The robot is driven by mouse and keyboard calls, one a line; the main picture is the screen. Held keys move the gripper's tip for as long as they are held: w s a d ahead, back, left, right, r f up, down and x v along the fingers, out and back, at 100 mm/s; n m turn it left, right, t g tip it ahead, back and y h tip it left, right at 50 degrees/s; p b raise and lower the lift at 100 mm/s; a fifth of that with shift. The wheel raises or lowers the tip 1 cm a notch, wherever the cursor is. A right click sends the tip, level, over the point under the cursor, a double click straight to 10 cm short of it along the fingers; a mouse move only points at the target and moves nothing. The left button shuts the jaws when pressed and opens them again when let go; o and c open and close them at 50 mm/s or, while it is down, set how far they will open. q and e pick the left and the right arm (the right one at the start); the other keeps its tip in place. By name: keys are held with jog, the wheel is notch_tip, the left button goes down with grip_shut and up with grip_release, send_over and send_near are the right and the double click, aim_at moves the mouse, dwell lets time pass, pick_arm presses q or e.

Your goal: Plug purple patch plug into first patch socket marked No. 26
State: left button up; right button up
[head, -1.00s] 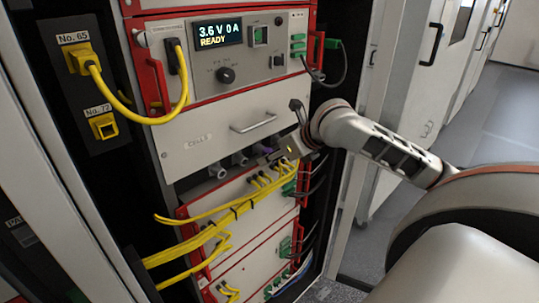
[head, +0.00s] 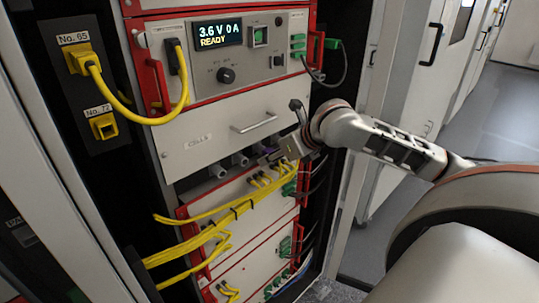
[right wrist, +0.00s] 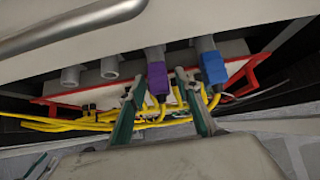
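The purple patch plug (right wrist: 157,82) hangs from a grey holder under the drawer panel in the right wrist view. My right gripper (right wrist: 160,92) is open, with one green-padded finger on each side of the plug and visible gaps. In the head view my right gripper (head: 277,156) is at the row of grey holders below the "CELLS" drawer. My left gripper is not in view. No socket marked No. 26 is readable; the labelled yellow sockets are No. 65 (head: 78,58) and No. 72 (head: 104,126).
A blue plug (right wrist: 213,68) hangs just right of the purple one. Empty grey holders (right wrist: 108,68) are to its left. Yellow cables (head: 215,228) cross below. The drawer handle (head: 254,123) juts out above. The cycler display (head: 217,34) reads 3.6 V 0 A READY.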

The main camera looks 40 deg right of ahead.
jog(key=c, duration=0.8)
jog(key=shift+s, duration=0.1)
jog(key=shift+s+f, duration=0.1)
jog(key=shift+s, duration=0.05)
jog(key=shift+s+d, duration=0.15)
jog(key=shift+s, duration=1.35)
jog(key=shift+s+d, duration=0.1)
jog(key=shift+s, duration=1.4)
